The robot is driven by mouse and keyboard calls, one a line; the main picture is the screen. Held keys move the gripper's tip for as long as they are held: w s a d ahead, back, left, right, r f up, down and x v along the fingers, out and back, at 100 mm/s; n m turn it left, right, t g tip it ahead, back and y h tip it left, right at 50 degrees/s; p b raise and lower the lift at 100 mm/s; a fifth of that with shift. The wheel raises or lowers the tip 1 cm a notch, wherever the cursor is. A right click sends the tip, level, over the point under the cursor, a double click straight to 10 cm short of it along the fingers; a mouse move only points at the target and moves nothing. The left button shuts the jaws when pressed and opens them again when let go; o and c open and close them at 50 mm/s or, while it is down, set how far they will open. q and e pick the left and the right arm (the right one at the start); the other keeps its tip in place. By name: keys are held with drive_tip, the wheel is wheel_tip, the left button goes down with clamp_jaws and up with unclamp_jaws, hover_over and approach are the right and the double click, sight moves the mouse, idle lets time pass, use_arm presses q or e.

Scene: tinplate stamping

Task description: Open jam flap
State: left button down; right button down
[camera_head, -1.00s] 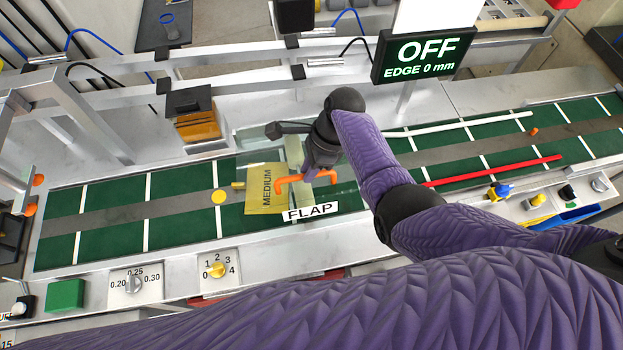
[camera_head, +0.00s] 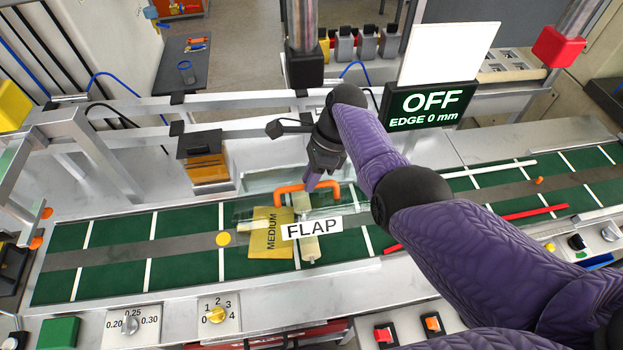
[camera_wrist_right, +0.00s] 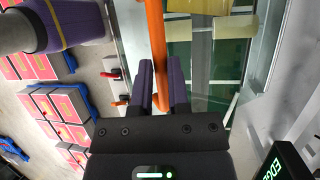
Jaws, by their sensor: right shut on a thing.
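The jam flap is a clear pane over the green belt, with a white FLAP label (camera_head: 312,228) along its near edge and an orange bar handle (camera_head: 283,188). My right gripper (camera_head: 312,184) is shut on the handle. The right wrist view also shows the orange handle (camera_wrist_right: 156,35) running between the two fingers of the right gripper (camera_wrist_right: 162,78). The pane looks tilted, with its handle side raised off the belt. A yellow sheet marked MEDIUM (camera_head: 265,240) and a pale yellow piece (camera_head: 308,248) lie under or beside the pane. My left gripper is not in view.
A display reads OFF, EDGE 0 mm (camera_head: 430,107). A yellow knob (camera_head: 216,314) and a grey dial (camera_head: 131,324) sit on the front panel. A red rod (camera_head: 533,212) lies at right.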

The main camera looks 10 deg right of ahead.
drive_tip(key=c, duration=0.9)
unclamp_jaws()
drive_tip(key=shift+w, duration=0.2)
drive_tip(key=o, duration=0.3)
drive_tip(key=shift+w+f, duration=0.15)
drive_tip(key=shift+w, duration=0.15)
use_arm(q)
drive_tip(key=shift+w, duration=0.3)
use_arm(e)
drive_tip(key=shift+s, duration=0.15)
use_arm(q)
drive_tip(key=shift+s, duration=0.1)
use_arm(e)
drive_tip(key=shift+s, duration=0.1)
drive_tip(key=shift+d+r, duration=0.1)
drive_tip(key=shift+r, duration=0.15)
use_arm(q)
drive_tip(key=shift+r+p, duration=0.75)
use_arm(e)
drive_tip(key=v, duration=0.9)
drive_tip(key=shift+r, duration=0.25)
